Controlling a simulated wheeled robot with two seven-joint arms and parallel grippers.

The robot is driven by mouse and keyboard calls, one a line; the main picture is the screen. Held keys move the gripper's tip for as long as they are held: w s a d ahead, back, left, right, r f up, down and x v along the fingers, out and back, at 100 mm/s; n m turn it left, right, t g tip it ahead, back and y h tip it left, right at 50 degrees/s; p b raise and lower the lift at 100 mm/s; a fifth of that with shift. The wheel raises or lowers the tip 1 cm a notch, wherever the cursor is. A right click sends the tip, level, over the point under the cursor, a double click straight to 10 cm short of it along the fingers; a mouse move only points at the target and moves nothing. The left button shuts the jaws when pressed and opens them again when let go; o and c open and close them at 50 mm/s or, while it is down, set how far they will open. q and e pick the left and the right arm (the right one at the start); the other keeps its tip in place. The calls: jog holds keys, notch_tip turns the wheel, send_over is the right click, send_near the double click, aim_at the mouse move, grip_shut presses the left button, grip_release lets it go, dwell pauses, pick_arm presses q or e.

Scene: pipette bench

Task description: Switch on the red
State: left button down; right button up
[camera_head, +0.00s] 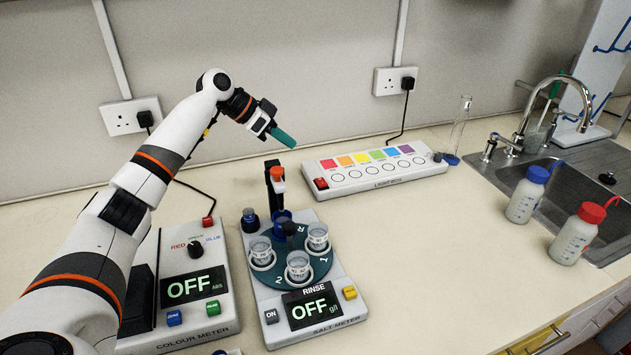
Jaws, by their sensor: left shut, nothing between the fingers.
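The white light box (408,178) lies on the bench near the wall, with a row of coloured squares and a round button below each. Its red square (329,164) is the leftmost, with a round button (337,178) under it. A red rocker switch (320,183) sits at the box's left end. My left gripper (284,138) is shut and empty, its teal fingers held in the air left of the light box and apart from it. Whether any button is lit cannot be told. My right gripper is not in view.
The salt meter (348,297), display OFF, stands in front with a carousel of cups and a post with an orange top (277,173). The colour meter (205,320), also OFF, is partly behind my left arm. Wash bottles (578,235) and a sink are at right. The bench centre-right is clear.

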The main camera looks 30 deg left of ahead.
pick_arm(q)
jog(key=shift+s+r, duration=0.1)
jog(key=p, duration=0.2)
send_near(327, 183)
jog(key=w+d, duration=0.2)
jog(key=w, duration=0.1)
jog(key=f, duration=0.1)
jog(key=d+f+p, duration=0.1)
jog(key=f, duration=0.1)
jog(key=shift+s+f, duration=0.1)
jog(key=shift+f, duration=0.45)
